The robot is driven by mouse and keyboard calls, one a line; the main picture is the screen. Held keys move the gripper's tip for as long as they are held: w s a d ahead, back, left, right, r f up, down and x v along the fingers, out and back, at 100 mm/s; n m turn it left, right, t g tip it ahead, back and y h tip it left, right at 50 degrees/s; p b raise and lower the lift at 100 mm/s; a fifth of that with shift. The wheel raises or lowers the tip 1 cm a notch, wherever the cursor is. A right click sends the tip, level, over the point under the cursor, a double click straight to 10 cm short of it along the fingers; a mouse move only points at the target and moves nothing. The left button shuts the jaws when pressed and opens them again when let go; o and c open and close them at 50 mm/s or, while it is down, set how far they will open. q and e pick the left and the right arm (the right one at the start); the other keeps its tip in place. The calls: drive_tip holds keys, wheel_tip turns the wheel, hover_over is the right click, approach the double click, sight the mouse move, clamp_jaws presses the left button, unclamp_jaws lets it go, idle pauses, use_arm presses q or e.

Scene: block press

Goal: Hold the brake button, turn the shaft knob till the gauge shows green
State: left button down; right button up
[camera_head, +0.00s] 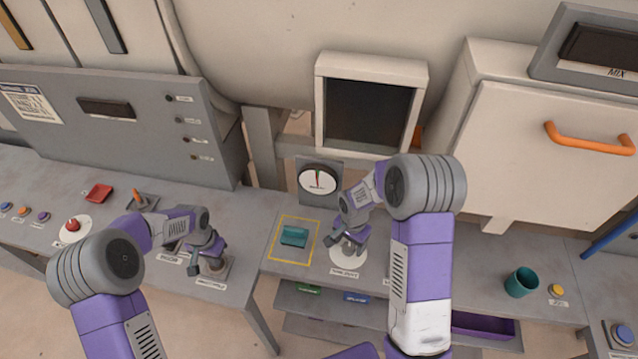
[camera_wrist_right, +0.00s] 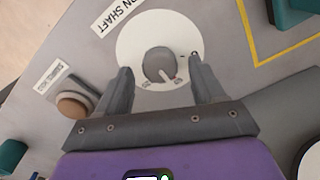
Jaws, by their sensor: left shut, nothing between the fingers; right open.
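The shaft knob (camera_wrist_right: 158,65) is a small grey dial with a red mark on a white disc labelled for the shaft. My right gripper (camera_wrist_right: 161,68) is open, with one finger on each side of the knob; contact cannot be told. In the head view my right gripper (camera_head: 347,246) is low over the white disc (camera_head: 340,262). The gauge (camera_head: 317,179) has a white face, with its needle pointing nearly straight up; no green shows clearly. My left gripper (camera_head: 207,262) is shut and empty, low over a small labelled plate (camera_head: 216,271); it hides any button there.
A teal block (camera_head: 293,236) lies in a yellow outline left of the disc. A teal cup (camera_head: 521,282) and yellow button (camera_head: 556,290) are at the right. A tan button (camera_wrist_right: 73,104) is beside the disc. A gap separates the two benches.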

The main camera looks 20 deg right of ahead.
drive_tip(key=shift+r, duration=3.6)
use_arm(q)
drive_tip(key=shift+r, duration=3.05)
